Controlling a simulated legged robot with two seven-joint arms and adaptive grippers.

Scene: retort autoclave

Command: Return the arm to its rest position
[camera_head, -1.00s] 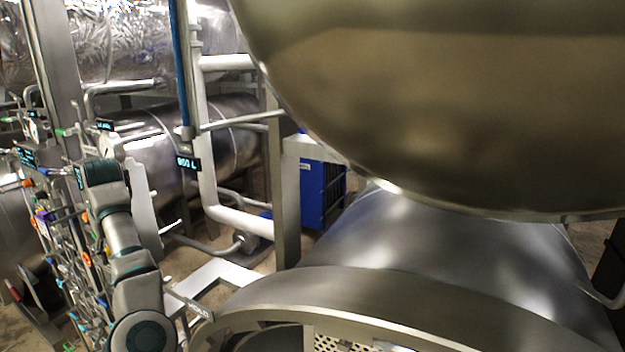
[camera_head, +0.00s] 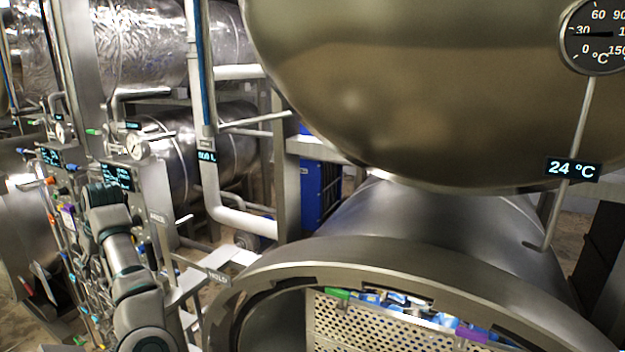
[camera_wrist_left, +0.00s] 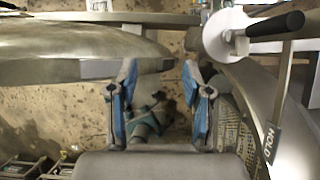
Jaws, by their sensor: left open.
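My left arm (camera_head: 122,262) comes in at the lower left of the head view, in front of a panel with small coloured handles. I cannot make out its fingertips there. In the left wrist view my left gripper (camera_wrist_left: 160,104) has its two blue-padded fingers spread apart. Nothing is held between them; brown floor and a blurred teal and grey part lie beyond. My right gripper is in neither view.
The open autoclave vessel (camera_head: 275,275) holds a perforated basket (camera_head: 375,325) with blue packs. Its large domed door (camera_head: 420,90) fills the upper right. A black-handled lever (camera_wrist_left: 272,26) and a HOLD tag (camera_wrist_left: 270,143) are right of the gripper in the wrist view.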

